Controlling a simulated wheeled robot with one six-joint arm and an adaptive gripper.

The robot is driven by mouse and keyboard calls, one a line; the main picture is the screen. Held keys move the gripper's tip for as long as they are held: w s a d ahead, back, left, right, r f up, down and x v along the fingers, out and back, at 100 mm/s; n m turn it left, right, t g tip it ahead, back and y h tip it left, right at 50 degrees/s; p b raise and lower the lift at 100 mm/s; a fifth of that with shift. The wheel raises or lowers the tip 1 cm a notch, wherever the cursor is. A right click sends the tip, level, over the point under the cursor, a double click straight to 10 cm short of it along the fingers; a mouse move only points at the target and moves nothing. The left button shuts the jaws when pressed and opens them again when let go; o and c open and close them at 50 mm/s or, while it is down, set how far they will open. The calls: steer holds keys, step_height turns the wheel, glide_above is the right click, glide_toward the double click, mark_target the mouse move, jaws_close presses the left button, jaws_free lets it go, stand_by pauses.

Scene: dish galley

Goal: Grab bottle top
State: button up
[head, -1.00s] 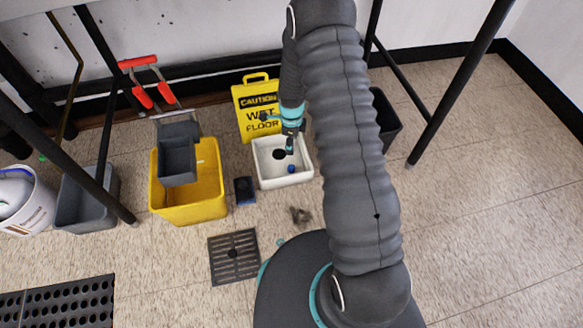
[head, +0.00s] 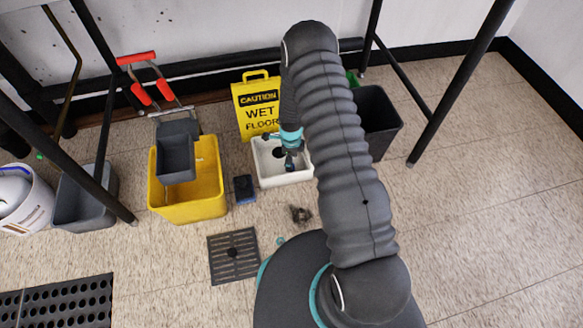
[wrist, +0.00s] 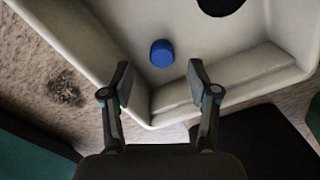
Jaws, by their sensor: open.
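The blue bottle top (wrist: 162,53) lies on the floor of a white basin (wrist: 240,78), near one corner, in the wrist view. My gripper (wrist: 160,75) is open over the basin's edge, with the bottle top beyond and between its fingertips, apart from both. In the head view my gripper (head: 290,163) points down into the white basin (head: 268,176), and the bottle top is hidden behind it there.
A yellow wet floor sign (head: 257,104) stands behind the basin. A yellow mop bucket (head: 206,196) and a dark blue sponge-like block (head: 244,189) are to its left. A dark bin (head: 379,120) stands right. A dark clump (head: 300,214) lies in front.

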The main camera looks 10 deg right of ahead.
steer(key=shift+w+f, duration=0.15)
steer(key=shift+f, duration=1.75)
steer(key=c, duration=0.8)
steer(key=shift+r, duration=0.1)
